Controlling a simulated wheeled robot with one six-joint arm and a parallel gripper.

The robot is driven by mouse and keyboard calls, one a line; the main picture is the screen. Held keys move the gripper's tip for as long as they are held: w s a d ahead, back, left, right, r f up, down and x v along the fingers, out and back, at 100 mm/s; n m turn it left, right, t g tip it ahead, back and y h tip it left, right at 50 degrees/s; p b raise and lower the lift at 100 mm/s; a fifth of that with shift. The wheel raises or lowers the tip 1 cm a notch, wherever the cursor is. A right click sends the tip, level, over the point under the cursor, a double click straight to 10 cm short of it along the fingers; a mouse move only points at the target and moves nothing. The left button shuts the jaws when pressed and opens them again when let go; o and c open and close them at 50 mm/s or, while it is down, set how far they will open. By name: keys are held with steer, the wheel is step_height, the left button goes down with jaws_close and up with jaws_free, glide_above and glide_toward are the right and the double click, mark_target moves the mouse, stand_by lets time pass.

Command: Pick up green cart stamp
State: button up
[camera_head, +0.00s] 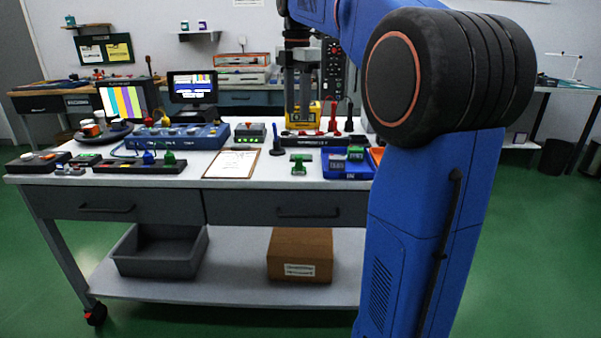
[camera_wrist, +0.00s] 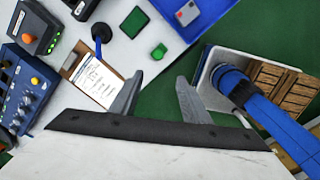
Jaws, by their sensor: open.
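A green stamp (camera_head: 300,168) stands near the front edge of the cart top, between the clipboard and the blue tray. In the wrist view a small bright green block (camera_wrist: 159,51) lies beyond my fingertips, and a flat dark green square (camera_wrist: 134,22) lies behind it. I cannot tell whether both belong to the stamp. My gripper (camera_wrist: 158,92) is open and empty, with its fingers apart and not touching the block. In the head view my gripper (camera_head: 303,96) hangs above the cart, in front of a yellow device.
The clipboard (camera_head: 231,163) and a dark blue-handled tool (camera_head: 278,140) stand left of the stamp. The blue tray (camera_head: 334,177) with stamp-like blocks is close on its right. Racks and a blue panel (camera_head: 177,136) fill the left side.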

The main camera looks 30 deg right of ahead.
mark_target(299, 156)
steer(key=shift+n, duration=0.7)
steer(key=f, duration=1.1)
steer(key=w+d+f, duration=0.1)
steer(key=f, duration=0.4)
steer(key=shift+d+f, duration=0.1)
steer(key=shift+f, duration=0.2)
steer(key=c, duration=0.7)
